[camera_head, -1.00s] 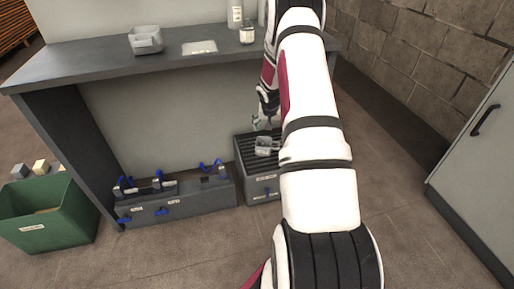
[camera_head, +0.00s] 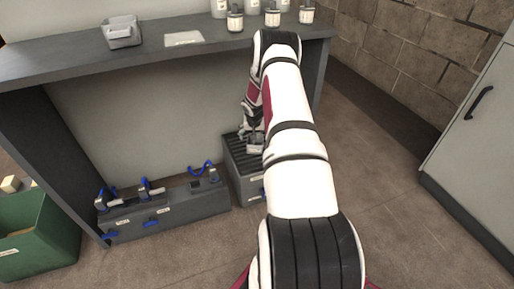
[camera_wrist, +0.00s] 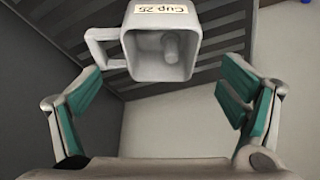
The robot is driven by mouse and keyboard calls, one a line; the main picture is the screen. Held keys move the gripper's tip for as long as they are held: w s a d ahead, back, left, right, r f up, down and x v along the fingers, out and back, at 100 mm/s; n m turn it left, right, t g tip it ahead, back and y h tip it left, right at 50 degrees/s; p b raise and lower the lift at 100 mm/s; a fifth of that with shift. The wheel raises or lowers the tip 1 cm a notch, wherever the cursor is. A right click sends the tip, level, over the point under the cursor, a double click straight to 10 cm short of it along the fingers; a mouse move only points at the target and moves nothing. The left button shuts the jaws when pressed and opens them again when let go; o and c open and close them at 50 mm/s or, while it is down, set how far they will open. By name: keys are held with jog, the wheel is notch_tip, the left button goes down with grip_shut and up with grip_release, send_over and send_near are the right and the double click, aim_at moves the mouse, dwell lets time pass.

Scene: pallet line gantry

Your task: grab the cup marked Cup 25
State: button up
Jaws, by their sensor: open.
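The cup marked Cup 25 (camera_wrist: 188,42) is a grey, square-mouthed cup with a handle on its left side. Its label shows at the top of the wrist view, and its open inside faces the camera. My gripper (camera_wrist: 160,90) is open, with teal pads to the left and right of the cup's lower end in the picture. No contact with the cup shows. In the head view the cup (camera_head: 255,149) is on the slatted dark grey box (camera_head: 232,162), partly hidden by my gripper and arm.
A worktop (camera_head: 70,58) above holds a grey container (camera_head: 124,34), a white card (camera_head: 184,38) and several jars and bottles. A grey unit with blue handles (camera_head: 170,214) stands left of the slatted box. A green bin (camera_head: 40,240) is at far left, a cabinet (camera_head: 475,150) at right.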

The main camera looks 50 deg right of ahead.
jog(key=shift+b+x, duration=1.6)
jog(key=shift+x, duration=1.1)
jog(key=c, duration=1.4)
jog(key=shift+o, duration=0.2)
jog(key=shift+r, duration=0.2)
